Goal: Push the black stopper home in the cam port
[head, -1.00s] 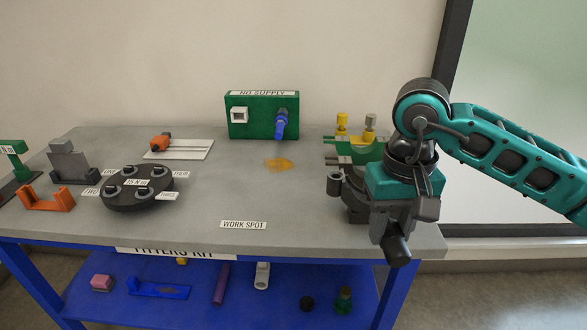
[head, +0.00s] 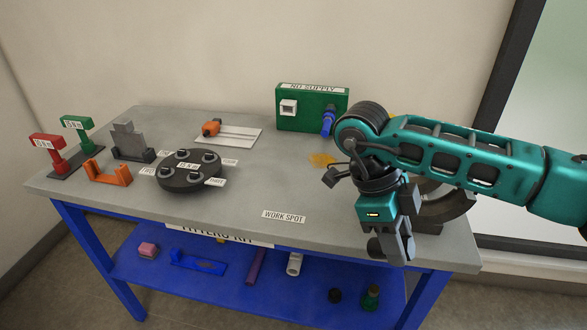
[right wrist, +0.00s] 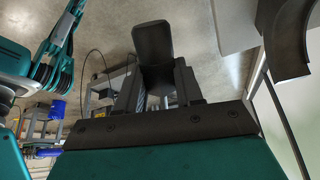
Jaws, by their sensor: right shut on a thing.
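My right gripper (head: 390,245) is shut on the black stopper, over the table's front right corner. In the right wrist view the black stopper (right wrist: 153,42) stands out from between the two fingers (right wrist: 157,88). In the head view the stopper is hard to tell from the dark fingers. A dark grey half-ring (head: 447,205) stands at the right end of the table, partly behind my right arm; a dark curved part also shows in the right wrist view (right wrist: 287,38). I cannot make out the cam port. My left gripper is not in view.
A green supply box (head: 312,108) stands at the back of the table (head: 250,190). A black round plate (head: 188,171), an orange cradle (head: 107,173) and a grey block (head: 130,141) are on the left. The middle around the work spot label (head: 284,216) is clear.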

